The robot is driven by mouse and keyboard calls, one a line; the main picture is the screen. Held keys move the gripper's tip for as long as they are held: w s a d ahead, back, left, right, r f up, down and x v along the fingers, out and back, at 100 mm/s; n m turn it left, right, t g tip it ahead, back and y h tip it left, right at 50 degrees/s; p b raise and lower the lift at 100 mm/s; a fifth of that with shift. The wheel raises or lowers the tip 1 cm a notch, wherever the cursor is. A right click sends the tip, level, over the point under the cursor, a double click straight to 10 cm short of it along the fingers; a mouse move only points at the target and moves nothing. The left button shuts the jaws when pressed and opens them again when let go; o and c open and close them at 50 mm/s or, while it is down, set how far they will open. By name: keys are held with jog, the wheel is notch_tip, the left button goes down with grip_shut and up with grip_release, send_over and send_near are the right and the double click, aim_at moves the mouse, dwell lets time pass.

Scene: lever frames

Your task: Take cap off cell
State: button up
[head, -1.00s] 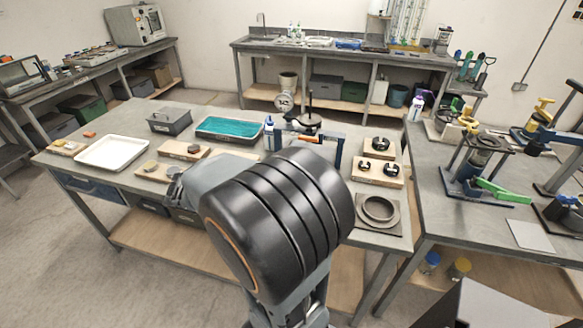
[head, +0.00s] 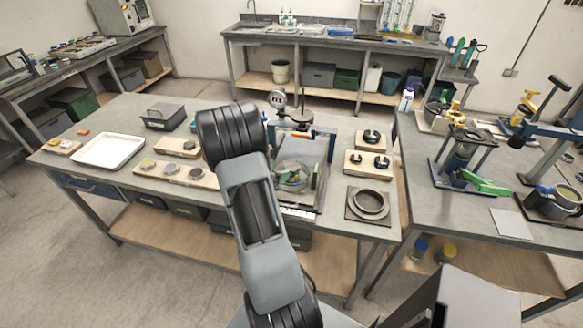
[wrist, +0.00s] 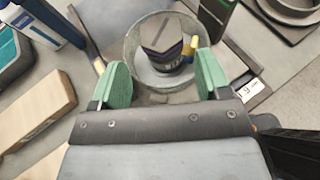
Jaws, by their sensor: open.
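In the wrist view my gripper (wrist: 161,62) is open, its two green-padded fingers apart. Beyond the fingertips is a round clear-walled vessel (wrist: 133,50), probably the cell. A dark many-sided piece (wrist: 162,32) with a yellow part (wrist: 190,48) beside it shows within its outline. I cannot tell whether that piece is the cap. I see nothing gripped between the fingers. In the head view the clear vessel (head: 292,178) stands on the middle bench, just right of my arm.
A blue-and-white bottle (wrist: 45,20) and a wooden board (wrist: 35,112) lie left of my gripper in the wrist view. In the head view a grey ring (head: 369,202) is right of the vessel. A white tray (head: 108,150) is at the bench's left.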

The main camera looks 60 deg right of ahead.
aim_at(290, 168)
jog(key=shift+p+x, duration=1)
jog(key=shift+x, duration=2.05)
jog(key=shift+a+f, duration=0.1)
jog(key=shift+f, duration=0.05)
jog(key=c, duration=1.1)
